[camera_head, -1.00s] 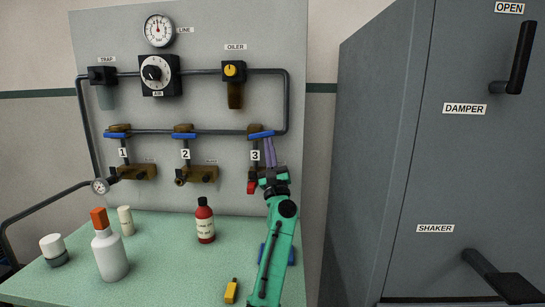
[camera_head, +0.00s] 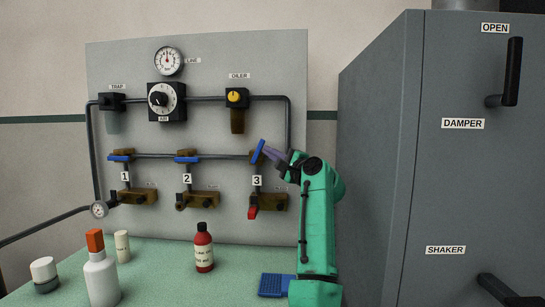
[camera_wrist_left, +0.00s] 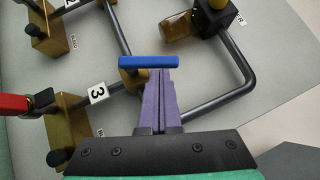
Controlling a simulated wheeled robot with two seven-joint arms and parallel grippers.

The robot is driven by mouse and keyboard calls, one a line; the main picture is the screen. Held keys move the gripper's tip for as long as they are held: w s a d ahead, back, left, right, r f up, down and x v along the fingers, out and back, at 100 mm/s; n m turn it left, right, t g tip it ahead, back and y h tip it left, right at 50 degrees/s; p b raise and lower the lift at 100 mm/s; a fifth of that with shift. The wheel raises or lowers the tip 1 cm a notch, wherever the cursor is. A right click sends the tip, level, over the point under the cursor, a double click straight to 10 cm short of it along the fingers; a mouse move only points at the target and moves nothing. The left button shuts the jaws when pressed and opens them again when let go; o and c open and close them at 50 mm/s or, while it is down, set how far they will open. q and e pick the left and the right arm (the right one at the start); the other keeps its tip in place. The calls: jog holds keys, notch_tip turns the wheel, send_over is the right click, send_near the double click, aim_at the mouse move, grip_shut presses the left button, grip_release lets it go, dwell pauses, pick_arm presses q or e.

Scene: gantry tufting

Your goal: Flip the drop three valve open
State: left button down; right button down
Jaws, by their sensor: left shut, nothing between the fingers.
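The drop three valve has a blue lever handle (camera_head: 258,151) above the "3" label (camera_head: 257,181) on the grey panel. The handle stands steeply tilted, its upper end leaning right. The blue handles of drop one (camera_head: 121,158) and drop two (camera_head: 187,160) lie near level. My left gripper (camera_head: 267,150) is shut and empty, its purple fingertips at the right side of the drop three handle. In the left wrist view the shut fingertips (camera_wrist_left: 160,75) reach the blue handle (camera_wrist_left: 149,62), which lies across them; whether they touch I cannot tell. The valve body is partly hidden behind the fingers.
A red bottle (camera_head: 204,248), a white bottle with an orange cap (camera_head: 101,270) and smaller containers stand on the green bench. A blue tray (camera_head: 275,286) lies near my arm. A grey cabinet (camera_head: 375,150) with handles stands close on the right.

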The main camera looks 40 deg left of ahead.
pick_arm(q)
jog(key=shift+s+a+r+n+g+h+p, duration=0.3)
jog(key=shift+r+n+h+p, duration=0.2)
jog(key=shift+n+h+p, duration=0.35)
jog(key=shift+s+a+r+n+g+h+p, duration=0.25)
jog(key=shift+r+n+h+p, duration=0.3)
jog(key=shift+n+p, duration=0.45)
jog(key=shift+a+f, duration=0.1)
jog(key=shift+f, duration=0.05)
notch_tip(320, 180, up, 20)
jog(key=p, duration=1.1)
jog(key=shift+w, duration=0.1)
jog(key=shift+f, duration=0.1)
